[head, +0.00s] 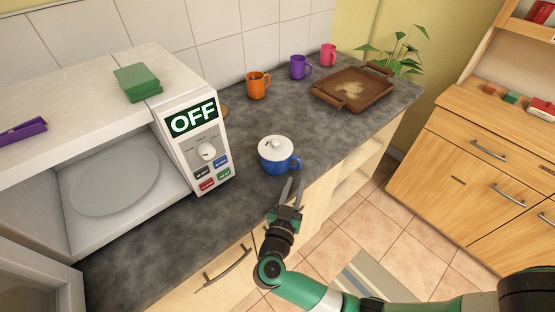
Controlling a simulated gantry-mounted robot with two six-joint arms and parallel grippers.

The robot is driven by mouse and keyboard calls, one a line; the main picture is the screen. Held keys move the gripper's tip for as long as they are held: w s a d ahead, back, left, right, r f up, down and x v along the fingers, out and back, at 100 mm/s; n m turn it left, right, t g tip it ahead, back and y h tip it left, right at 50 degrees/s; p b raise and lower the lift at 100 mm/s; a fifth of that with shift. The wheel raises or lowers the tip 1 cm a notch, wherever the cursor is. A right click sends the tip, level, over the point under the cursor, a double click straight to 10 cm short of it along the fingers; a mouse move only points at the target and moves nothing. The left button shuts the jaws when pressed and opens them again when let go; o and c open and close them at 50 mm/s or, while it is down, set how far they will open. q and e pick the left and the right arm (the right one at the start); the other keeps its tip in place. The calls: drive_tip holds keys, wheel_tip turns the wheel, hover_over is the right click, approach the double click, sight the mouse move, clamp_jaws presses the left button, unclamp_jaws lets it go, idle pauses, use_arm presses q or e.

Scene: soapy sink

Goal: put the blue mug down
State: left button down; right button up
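The blue mug (272,165) stands upright on the dark countertop, near its front edge and to the right of the microwave. A white lid (275,147) with a small knob covers its top. Its handle points right. My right gripper (293,183) is just in front of the mug, below the handle, with its two fingers apart and nothing seen between them. Whether a fingertip touches the handle is too small to tell. My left gripper is not in view.
The open microwave (195,182) reads OFF and holds a glass plate (115,183). Green sponges (137,83) lie on top. Orange (257,86), purple (298,68) and pink (328,54) mugs stand along the wall. A brown tray (352,101) lies at the right. Counter around the blue mug is clear.

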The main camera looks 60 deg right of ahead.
sight(299, 166)
drive_tip(key=x, duration=0.2)
drive_tip(key=b+x, duration=0.1)
drive_tip(key=x, duration=0.4)
drive_tip(key=shift+w+d+r, duration=0.25)
drive_tip(key=shift+d+r, duration=0.1)
drive_tip(key=shift+c, duration=0.3)
clamp_jaws()
drive_tip(key=shift+r, duration=0.1)
idle(0.6)
